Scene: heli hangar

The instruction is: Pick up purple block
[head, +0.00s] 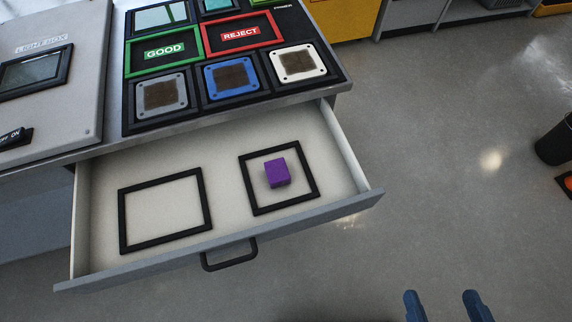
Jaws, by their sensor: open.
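The purple block (277,172) lies in the open drawer (225,160), inside the right-hand black square frame (256,209) on the drawer floor. My gripper (446,302) shows at the bottom right edge of the head view, with two blue fingers apart and nothing between them. It is outside the drawer, to the right of and nearer than the block, apart from it. The rest of my gripper is cut off by the picture's lower edge.
A second, empty black frame (124,222) lies left in the drawer. The drawer has a dark front handle (230,264). Above it is a counter with GOOD (165,52) and REJECT (240,34) panels. Grey floor is clear at right, with a black bin (556,142) at the edge.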

